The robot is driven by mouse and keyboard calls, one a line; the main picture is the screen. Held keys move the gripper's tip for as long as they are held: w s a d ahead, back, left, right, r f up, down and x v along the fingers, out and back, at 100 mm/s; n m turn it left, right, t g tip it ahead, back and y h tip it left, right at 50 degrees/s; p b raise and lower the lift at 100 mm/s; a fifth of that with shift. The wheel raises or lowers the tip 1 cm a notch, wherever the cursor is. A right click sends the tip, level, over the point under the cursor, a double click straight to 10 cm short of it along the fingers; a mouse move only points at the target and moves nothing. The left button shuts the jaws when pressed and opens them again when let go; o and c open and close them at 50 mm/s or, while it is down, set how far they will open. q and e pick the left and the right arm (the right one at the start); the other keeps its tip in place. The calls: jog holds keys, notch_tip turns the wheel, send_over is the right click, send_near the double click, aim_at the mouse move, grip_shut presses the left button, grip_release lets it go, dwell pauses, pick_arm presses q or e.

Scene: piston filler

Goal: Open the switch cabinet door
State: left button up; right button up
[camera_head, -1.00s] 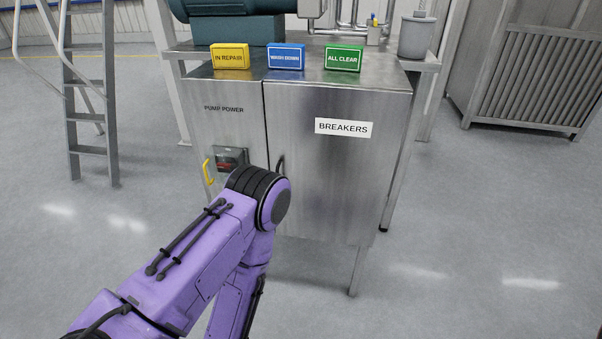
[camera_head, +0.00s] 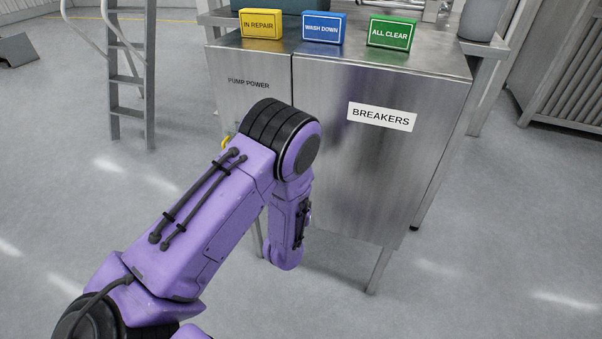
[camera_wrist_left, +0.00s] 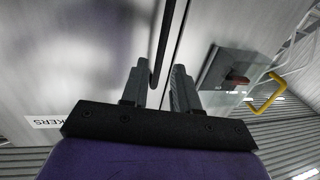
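The switch cabinet (camera_head: 330,150) is a brushed steel box in the head view. Its door (camera_head: 385,170), labelled BREAKERS, looks shut and flush with the panel (camera_head: 240,100) marked PUMP POWER. My left arm covers the door handle in the head view. In the left wrist view the dark bar handle (camera_wrist_left: 163,40) runs beside the door seam, its lower end between my left gripper's fingers (camera_wrist_left: 160,88). The fingers are apart, and I see no clear grip on the bar. My left gripper is hidden in the head view. My right gripper is not in view.
A red switch (camera_wrist_left: 236,80) with a yellow handle (camera_wrist_left: 268,93) is on the panel beside the door. Yellow, blue and green sign blocks (camera_head: 322,28) stand on the cabinet top. A ladder (camera_head: 130,80) stands at the left.

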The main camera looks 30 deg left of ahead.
pick_arm(q)
jog(key=x, duration=0.7)
jog(key=shift+w+a+p, duration=0.1)
jog(key=shift+a+p, duration=0.05)
jog(key=shift+p, duration=0.15)
grip_shut()
